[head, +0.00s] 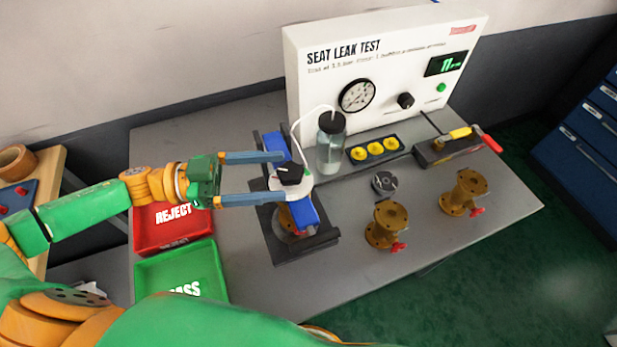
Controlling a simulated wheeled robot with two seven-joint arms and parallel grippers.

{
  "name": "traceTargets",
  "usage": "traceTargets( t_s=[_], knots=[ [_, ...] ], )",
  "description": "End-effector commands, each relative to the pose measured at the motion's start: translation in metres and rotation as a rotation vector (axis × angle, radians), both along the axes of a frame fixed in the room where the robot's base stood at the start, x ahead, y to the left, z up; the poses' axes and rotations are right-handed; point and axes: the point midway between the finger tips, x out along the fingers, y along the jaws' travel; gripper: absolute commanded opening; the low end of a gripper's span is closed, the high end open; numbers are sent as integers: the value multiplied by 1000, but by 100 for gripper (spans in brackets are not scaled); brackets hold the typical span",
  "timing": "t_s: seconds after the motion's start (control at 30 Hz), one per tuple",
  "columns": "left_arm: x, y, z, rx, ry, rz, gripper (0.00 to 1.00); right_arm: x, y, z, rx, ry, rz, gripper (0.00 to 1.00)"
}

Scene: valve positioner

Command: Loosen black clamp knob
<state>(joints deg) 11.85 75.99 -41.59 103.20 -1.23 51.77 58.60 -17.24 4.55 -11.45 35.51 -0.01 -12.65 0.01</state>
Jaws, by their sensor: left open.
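The black clamp knob (290,173) sits on top of a white round disc, part of a clamp with a blue body (304,213) on a dark base plate (322,240). My left gripper (284,178) comes in from the left with its two blue-grey fingers spread, one on the far side of the knob and one on the near side. The knob lies around the fingertips, with visible gaps to both fingers. I cannot tell how their heights compare. My right gripper is not in view.
A clear bottle (331,150) with a white tube stands just right of the clamp, before the test panel (310,78). Brass valves (386,226) stand to the right. A red reject tray (165,240) and green pass tray (150,275) lie to the left. The front table middle is clear.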

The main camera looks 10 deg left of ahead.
Motion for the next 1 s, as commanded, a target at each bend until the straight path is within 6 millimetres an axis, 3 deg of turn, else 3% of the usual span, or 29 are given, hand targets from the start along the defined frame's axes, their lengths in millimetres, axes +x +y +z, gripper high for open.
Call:
traceTargets(
  t_s=[0.33,0.67,0.93,0.97,1.0],
  knots=[
    [19,-58,6,-4,-3,-1,83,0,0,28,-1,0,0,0],
    [21,-66,1,-1,-1,0,80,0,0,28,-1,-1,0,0],
    [21,-66,1,-1,-1,0,7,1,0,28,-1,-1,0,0],
    [21,-66,1,-1,-1,-1,0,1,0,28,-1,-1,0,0],
    [21,-66,1,-1,-1,0,0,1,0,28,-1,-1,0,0]
  ],
)
